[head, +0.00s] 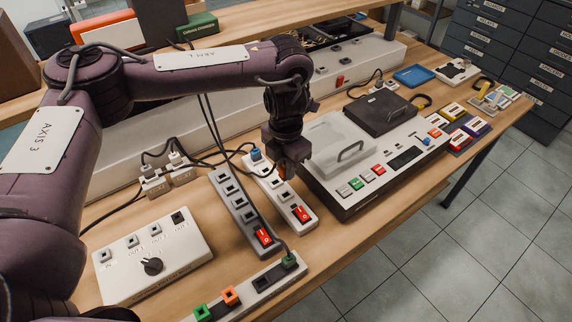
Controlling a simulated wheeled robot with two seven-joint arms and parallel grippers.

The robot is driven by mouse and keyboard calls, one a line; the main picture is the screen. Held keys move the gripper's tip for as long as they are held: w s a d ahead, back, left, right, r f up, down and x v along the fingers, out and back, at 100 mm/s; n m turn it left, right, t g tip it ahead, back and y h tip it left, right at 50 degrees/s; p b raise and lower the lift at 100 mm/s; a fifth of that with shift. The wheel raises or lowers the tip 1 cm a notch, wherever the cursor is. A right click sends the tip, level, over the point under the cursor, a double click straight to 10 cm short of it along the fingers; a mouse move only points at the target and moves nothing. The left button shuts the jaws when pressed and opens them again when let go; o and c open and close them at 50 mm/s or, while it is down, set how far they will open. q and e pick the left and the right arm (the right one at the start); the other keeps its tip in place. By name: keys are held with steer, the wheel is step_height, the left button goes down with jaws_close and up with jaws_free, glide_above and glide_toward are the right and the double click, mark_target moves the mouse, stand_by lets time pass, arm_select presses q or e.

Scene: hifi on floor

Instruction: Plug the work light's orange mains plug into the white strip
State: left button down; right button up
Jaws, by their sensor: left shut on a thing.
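My left gripper (287,172) points down over the middle of the white strip (290,199), between its far end and its red switch. The gripper is shut on the orange mains plug (282,170), which is mostly hidden by the fingers; only a small orange patch shows. I cannot tell whether the plug touches the strip or sits in a socket. A blue plug (255,154) stands at the strip's far end. The work light itself is not clearly identifiable. My right gripper is not in view.
A grey strip (228,197) with a red switch lies just left. A strip with green and orange sockets (230,296) is in front, with a green plug (289,260). A white switch box (150,258) stands at left, a console (372,165) at right. Dark cables cross the strips.

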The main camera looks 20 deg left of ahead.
arm_select(q)
steer(key=shift+f+m, duration=0.25)
steer(key=shift+m, duration=0.55)
steer(key=shift+f, duration=0.1)
steer(key=shift+f+b, duration=1.8)
steer(key=shift+f, duration=0.5)
steer(key=shift+d, duration=0.1)
steer(key=shift+f+b, duration=0.35)
steer(key=shift+f, duration=0.3)
steer(key=shift+f, duration=0.1)
steer(key=shift+f, duration=0.2)
stand_by(1.3)
